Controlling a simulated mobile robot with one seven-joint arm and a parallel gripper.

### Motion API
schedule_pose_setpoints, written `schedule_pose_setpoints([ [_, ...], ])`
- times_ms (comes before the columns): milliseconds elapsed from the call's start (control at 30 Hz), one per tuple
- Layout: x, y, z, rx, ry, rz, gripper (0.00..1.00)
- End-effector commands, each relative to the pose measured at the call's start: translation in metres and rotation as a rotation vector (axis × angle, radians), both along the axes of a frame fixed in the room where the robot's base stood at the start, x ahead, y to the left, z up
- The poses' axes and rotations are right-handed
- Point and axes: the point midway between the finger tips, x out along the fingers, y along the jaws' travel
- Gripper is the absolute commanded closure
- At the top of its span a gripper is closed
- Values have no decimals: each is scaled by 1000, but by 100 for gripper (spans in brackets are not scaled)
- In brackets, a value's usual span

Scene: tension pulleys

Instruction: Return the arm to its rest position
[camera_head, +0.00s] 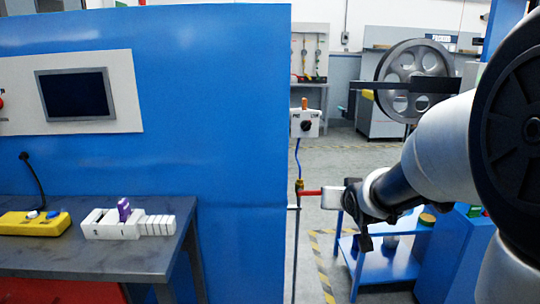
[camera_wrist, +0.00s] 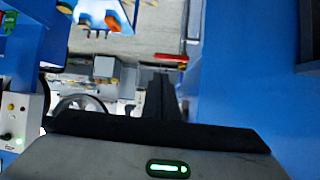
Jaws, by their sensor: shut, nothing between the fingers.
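My arm reaches in from the right side of the head view, bent down and to the left. My gripper (camera_wrist: 160,95) shows in the wrist view as dark fingers close together in the middle, with nothing between them. In the head view its end (camera_head: 362,222) is dark and small, in front of the aisle right of the blue cabinet, and its fingertips are hard to make out.
A blue cabinet (camera_head: 240,130) with a screen (camera_head: 75,95) fills the left. A grey table (camera_head: 110,258) holds a yellow control box (camera_head: 35,224) and a white tray (camera_head: 105,228). A red handle (camera_head: 310,192) is near my gripper. A blue cart (camera_head: 390,265) stands below my arm.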

Motion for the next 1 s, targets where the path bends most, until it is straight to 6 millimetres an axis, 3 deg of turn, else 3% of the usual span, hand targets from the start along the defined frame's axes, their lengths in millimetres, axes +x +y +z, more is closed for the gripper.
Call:
schedule_pose_setpoints([
  [33, -28, 6, 15, 2, 43, -4, 100],
  [200, -124, 26, 24, 9, 238, 11, 100],
  [400, -210, 45, 21, 12, 396, 48, 100],
  [600, -280, 60, 13, 11, 517, 91, 100],
  [667, -299, 64, 10, 10, 550, 103, 100],
  [700, -306, 66, 19, 10, 565, 108, 100],
  [1000, -302, 65, 93, 10, 564, 105, 100],
])
